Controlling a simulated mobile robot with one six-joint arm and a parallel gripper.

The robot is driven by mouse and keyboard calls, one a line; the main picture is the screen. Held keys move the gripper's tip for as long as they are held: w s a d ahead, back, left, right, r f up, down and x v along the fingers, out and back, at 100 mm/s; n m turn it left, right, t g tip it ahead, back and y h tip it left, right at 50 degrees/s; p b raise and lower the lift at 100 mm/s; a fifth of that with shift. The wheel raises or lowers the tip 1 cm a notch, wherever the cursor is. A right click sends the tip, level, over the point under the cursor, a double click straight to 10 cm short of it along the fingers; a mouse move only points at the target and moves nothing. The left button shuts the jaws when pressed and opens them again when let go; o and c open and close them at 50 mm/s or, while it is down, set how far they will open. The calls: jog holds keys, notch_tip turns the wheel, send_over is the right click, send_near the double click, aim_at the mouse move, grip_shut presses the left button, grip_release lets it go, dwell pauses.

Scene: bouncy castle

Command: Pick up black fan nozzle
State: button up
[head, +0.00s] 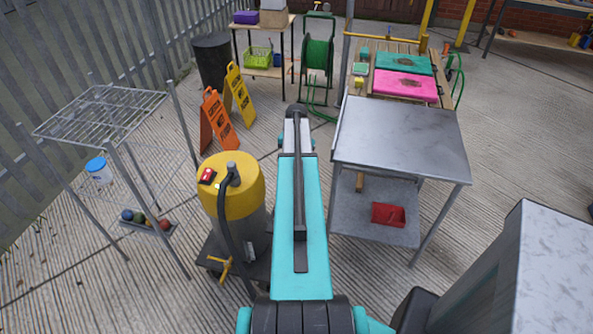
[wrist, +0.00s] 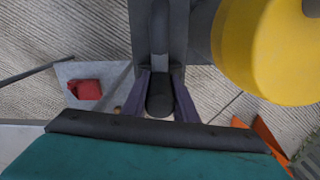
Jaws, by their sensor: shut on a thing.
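In the wrist view my gripper (wrist: 160,103) has its two dark purple fingers shut on a black rounded piece, the black fan nozzle (wrist: 160,92). A grey tube-like part runs up from it in the picture. The lower ends of the fingers are partly hidden by the teal and black part of my arm. In the head view my arm covers the gripper and the nozzle, so I cannot tell there how high the nozzle is.
A yellow-topped vacuum (head: 230,190) stands left of my arm. A metal table (head: 400,135) with a red dustpan (head: 388,215) on its lower shelf stands right. A wire rack (head: 100,110) is at left. Orange (head: 218,122) and yellow (head: 239,95) signs stand beyond the vacuum.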

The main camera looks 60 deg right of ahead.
jog(key=shift+r, duration=0.4)
jog(key=shift+a+r+b, duration=0.3)
jog(key=shift+r+b, duration=0.2)
jog(key=shift+r, duration=0.2)
jog(key=s+a+r+b, duration=0.1)
jog(key=a+b, duration=0.2)
jog(key=a, duration=1.2)
jog(key=shift+s+a+r, duration=0.15)
jog(key=shift+s+r, duration=0.1)
jog(key=shift+s, duration=0.05)
jog(key=shift+w, duration=0.1)
jog(key=w+a+r+n, duration=0.3)
jog(key=w+a, duration=0.7)
jog(key=w, duration=0.2)
jog(key=w+a+r+n, duration=0.2)
jog(key=w+a, duration=0.3)
jog(key=a, duration=0.6)
jog(key=w+a+r+n, duration=0.3)
jog(key=w+a+r, duration=0.2)
jog(key=a, duration=0.5)
jog(key=w+a+r+n, duration=0.2)
jog(key=w+a+r, duration=0.2)
jog(key=a, duration=0.7)
jog(key=shift+w+a+n, duration=0.3)
jog(key=shift+w, duration=0.25)
jog(key=shift+a, duration=0.1)
